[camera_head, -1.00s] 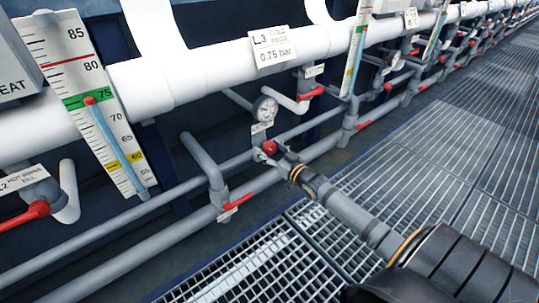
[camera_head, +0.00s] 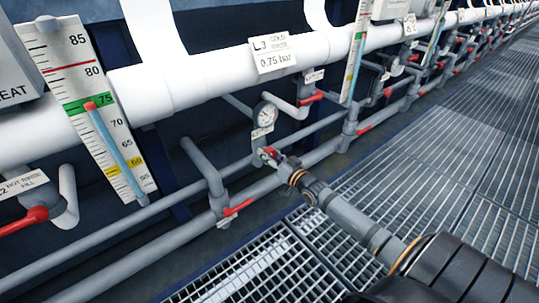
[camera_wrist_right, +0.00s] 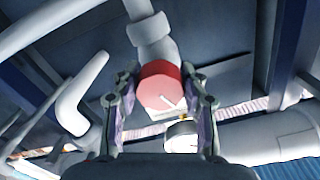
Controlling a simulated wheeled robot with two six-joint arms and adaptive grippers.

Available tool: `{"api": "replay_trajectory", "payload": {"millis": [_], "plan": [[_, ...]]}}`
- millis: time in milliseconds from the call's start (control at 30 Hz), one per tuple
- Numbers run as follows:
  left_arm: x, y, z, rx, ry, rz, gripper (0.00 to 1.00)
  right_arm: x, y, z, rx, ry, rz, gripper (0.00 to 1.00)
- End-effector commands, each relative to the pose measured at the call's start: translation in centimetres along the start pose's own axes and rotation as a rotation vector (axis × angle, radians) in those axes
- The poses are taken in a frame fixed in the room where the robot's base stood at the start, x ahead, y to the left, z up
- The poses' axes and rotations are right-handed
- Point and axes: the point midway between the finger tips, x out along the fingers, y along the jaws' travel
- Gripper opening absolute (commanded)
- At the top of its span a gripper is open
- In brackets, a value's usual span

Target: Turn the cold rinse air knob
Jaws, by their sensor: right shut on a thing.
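In the head view the right gripper (camera_head: 270,157) is at the knob, just below the round pressure gauge (camera_head: 267,115), and the fingers hide most of the knob. The right gripper is shut on the knob. The white pipe above carries a label (camera_head: 273,52) reading L3 cold rinse, 0.75 bar. My left gripper is not in view.
Red lever handles sit close by: one below left (camera_head: 238,207), one above right (camera_head: 311,98). A large thermometer scale (camera_head: 95,110) stands at the left. Grey pipes run along the wall behind the gripper. Metal floor grating (camera_head: 440,150) lies open to the right.

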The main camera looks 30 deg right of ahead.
Motion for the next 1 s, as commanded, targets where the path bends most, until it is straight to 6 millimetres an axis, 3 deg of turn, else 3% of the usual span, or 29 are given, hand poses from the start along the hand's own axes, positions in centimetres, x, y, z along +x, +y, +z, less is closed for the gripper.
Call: {"api": "replay_trajectory", "payload": {"millis": [233,267,433,767,967,1000], "plan": [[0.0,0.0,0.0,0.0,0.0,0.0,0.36,0.0,0.0,0.1,0.012,-0.001,0.001,0.12],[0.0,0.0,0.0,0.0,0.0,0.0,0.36,0.0,0.0,0.1,0.012,-0.001,0.001,0.45],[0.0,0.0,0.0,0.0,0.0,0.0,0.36,0.0,0.0,0.1,0.01,-0.001,0.0,0.66],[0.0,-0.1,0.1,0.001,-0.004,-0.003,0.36,0.0,0.0,0.0,-0.012,-0.001,0.0,0.66],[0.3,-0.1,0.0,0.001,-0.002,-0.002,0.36,0.0,0.0,-0.1,-0.317,-0.001,0.0,0.66],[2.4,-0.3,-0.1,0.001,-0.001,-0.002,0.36,-0.8,-0.3,-0.9,-0.323,-0.006,0.001,0.66]]}}
